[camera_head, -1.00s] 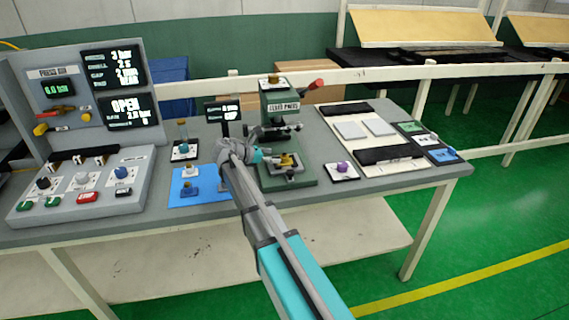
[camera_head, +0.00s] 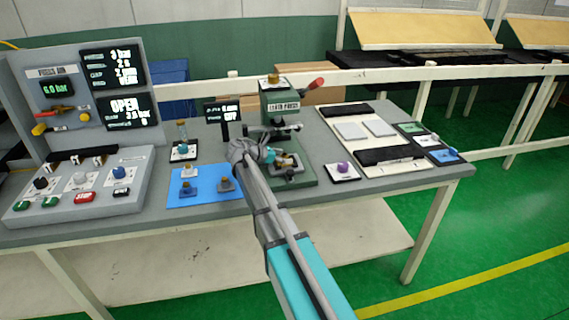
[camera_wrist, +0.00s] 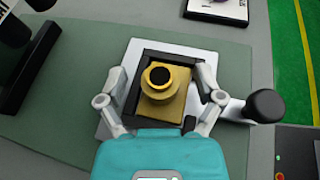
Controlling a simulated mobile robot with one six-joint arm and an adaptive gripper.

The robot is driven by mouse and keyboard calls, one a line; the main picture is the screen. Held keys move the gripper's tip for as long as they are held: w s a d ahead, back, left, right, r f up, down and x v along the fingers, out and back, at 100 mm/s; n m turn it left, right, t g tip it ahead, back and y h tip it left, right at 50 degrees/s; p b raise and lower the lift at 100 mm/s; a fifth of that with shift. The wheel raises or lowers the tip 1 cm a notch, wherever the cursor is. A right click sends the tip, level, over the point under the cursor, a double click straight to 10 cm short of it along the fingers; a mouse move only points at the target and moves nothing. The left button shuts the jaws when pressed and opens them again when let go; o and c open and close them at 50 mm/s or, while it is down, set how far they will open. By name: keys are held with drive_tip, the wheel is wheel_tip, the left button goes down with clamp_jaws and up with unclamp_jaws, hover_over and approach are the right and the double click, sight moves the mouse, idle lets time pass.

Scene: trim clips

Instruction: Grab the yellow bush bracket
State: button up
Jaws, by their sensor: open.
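The yellow bush bracket (camera_wrist: 172,107) sits upright in a dark square nest (camera_wrist: 146,58) on a pale plate at the base of the green press. It has a square block with a round collar and a dark bore. My gripper (camera_wrist: 161,75) is open, with one finger on each side of the bracket and small gaps between. In the head view my gripper (camera_head: 268,155) is at the press base and partly hides the bracket (camera_head: 288,160).
The press (camera_head: 281,105) with its red-handled lever rises just behind my gripper. A black knob (camera_wrist: 265,106) is close to the right finger. A blue mat (camera_head: 205,200) with several small brackets lies left. A purple part (camera_head: 343,167) on a white card stands right.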

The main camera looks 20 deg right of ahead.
sight(284, 154)
drive_tip(key=shift+c, duration=0.3)
clamp_jaws()
idle(0.5)
drive_tip(key=shift+r, duration=0.2)
wheel_tip(284, 154, up, 3)
drive_tip(key=p, duration=0.3)
drive_tip(key=s+a+r+p, duration=0.2)
drive_tip(key=s+r+p, duration=0.7)
drive_tip(key=s, duration=0.4)
drive_tip(key=shift+s+a+r+p, duration=0.15)
drive_tip(key=shift+s+r+p, duration=0.2)
drive_tip(key=shift+p, duration=0.2)
